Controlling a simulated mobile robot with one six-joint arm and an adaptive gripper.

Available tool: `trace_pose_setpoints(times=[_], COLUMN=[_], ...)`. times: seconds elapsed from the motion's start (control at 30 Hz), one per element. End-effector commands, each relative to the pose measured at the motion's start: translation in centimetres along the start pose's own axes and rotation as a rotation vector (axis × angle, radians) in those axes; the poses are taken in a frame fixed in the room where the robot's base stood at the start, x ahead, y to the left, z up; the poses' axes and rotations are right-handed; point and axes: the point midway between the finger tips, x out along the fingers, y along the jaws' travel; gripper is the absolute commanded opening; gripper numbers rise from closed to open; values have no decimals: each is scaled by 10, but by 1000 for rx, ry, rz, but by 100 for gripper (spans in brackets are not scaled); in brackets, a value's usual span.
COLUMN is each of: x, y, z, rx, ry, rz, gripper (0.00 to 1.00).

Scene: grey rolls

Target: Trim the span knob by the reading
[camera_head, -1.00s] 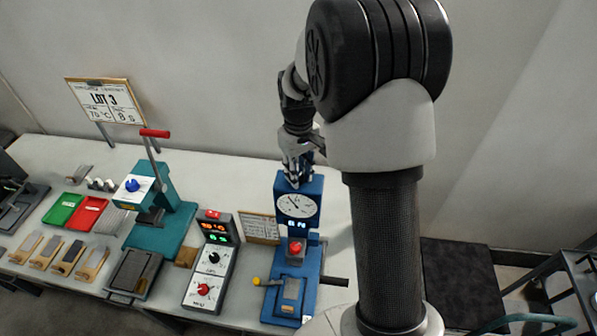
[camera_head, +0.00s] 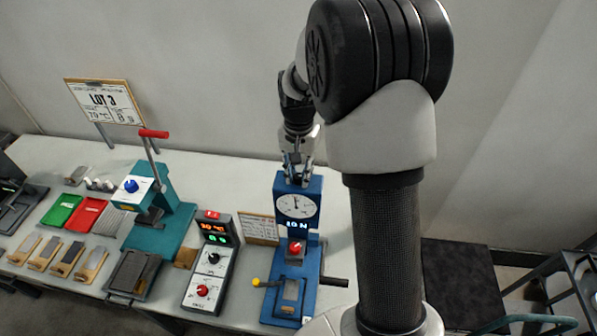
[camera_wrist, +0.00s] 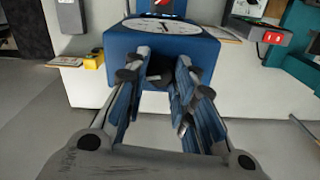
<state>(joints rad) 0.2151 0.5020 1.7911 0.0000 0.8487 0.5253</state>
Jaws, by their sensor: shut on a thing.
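The blue gauge stand (camera_head: 283,191) is at the middle right of the bench. Its round white dial (camera_head: 297,206) has a needle pointing nearly straight up, and the lit display (camera_head: 297,224) below seems to read 10 N. My gripper (camera_head: 295,174) is behind the top of the gauge head. In the wrist view my gripper (camera_wrist: 158,75) is shut on a dark span knob (camera_wrist: 158,66) on the blue housing (camera_wrist: 128,46). The fingers largely hide the knob, and its setting is not readable. In the head view the knob is hidden.
A controller box (camera_head: 211,258) with two knobs stands left of the gauge. A teal press (camera_head: 165,232) with a red-tipped lever is farther left, with red (camera_head: 87,213) and green (camera_head: 62,210) trays beyond. A lot sign (camera_head: 104,103) stands at the back.

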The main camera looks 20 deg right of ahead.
Motion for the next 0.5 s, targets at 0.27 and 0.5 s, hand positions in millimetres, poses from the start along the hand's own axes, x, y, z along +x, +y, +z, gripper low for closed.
trace_pose_setpoints(times=[0.27,0.5], x=[0,0], y=[0,0], z=[0,0], rx=[152,211], ry=[1,1], rz=[-1,-1], gripper=[0,0])
